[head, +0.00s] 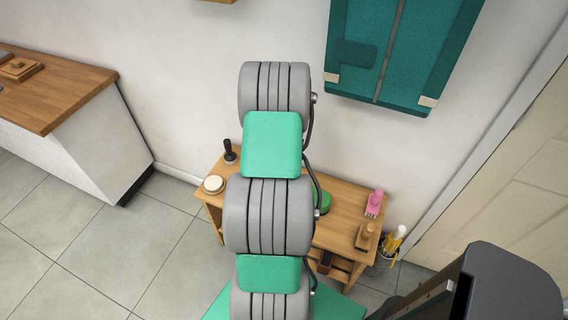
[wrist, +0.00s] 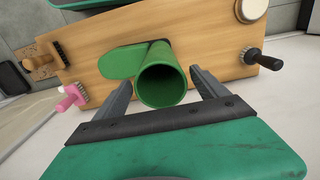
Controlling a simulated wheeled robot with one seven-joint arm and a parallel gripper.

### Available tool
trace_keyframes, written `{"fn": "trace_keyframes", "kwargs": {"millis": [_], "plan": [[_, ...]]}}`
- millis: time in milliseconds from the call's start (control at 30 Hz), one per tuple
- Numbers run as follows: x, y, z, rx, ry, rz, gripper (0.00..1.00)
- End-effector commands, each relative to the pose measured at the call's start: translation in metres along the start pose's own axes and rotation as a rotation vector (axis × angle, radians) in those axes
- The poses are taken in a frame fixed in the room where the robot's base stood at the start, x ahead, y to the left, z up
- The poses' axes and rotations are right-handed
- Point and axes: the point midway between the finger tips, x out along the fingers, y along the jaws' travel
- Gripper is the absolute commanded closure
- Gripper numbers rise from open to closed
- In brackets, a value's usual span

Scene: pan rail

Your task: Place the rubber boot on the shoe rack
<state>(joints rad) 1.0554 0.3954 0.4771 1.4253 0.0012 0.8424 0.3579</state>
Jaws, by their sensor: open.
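The green rubber boot (wrist: 125,62) stands upright on the top of the wooden rack (wrist: 215,42). In the wrist view I look down into its round shaft opening, and its foot points left. In the head view only a bit of the boot (head: 324,203) shows beside my arm. My gripper (wrist: 162,76) is open, with one finger on each side of the boot shaft. In the head view my arm hides the gripper and the middle of the rack (head: 342,228).
The rack top also holds a dark-handled brush (head: 230,152), a round white-topped item (head: 214,184), a pink brush (head: 375,203) and a wooden brush (head: 365,236). A bin with bottles (head: 390,248) stands at its right. A teal panel (head: 400,50) hangs above. A counter (head: 60,85) is left.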

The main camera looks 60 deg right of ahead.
Motion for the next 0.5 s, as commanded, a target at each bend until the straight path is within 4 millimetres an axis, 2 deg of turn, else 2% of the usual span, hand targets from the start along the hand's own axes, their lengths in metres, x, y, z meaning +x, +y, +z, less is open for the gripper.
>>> {"fn": "trace_keyframes", "kwargs": {"millis": [100,200,400,467,500], "plan": [[-0.029,0.0,-0.001,0.0,0.003,-0.001,0.17],[-0.048,0.0,0.0,0.0,0.001,0.0,0.17],[-0.063,-0.001,0.001,-0.003,-0.001,0.0,0.17],[-0.069,-0.009,0.007,-0.029,0.005,-0.002,0.17],[-0.077,-0.022,0.017,-0.068,0.014,-0.006,0.17]]}}
